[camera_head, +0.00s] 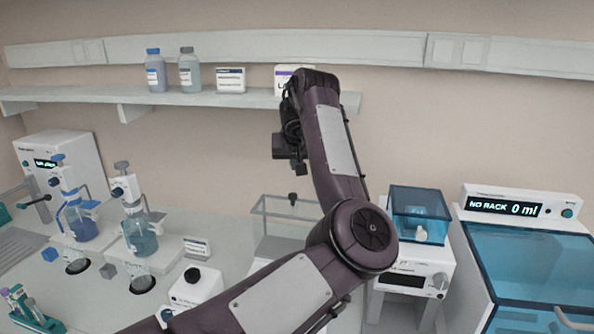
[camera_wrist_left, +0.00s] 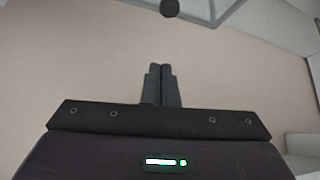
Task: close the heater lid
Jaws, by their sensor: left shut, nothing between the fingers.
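My left arm rises across the middle of the head view. Its left gripper (camera_head: 296,168) points down, and in the left wrist view its two fingers (camera_wrist_left: 161,68) are together with nothing between them. Below the gripper is a clear box (camera_head: 268,214) with a black knob (camera_head: 293,198) at its top; the knob also shows at the top edge of the left wrist view (camera_wrist_left: 169,7), apart from the fingers. To the right is a white unit (camera_head: 414,268) with a dial and a blue see-through cover (camera_head: 408,200). I cannot tell which is the heater, or its lid angle. My right gripper is not in view.
A white machine (camera_head: 518,204) with a "NO RACK 0 ml" display and blue cover stands at the right. Glass vessels on stands (camera_head: 140,236) are at the left. A wall shelf (camera_head: 200,98) with bottles runs behind. My arm hides part of the bench.

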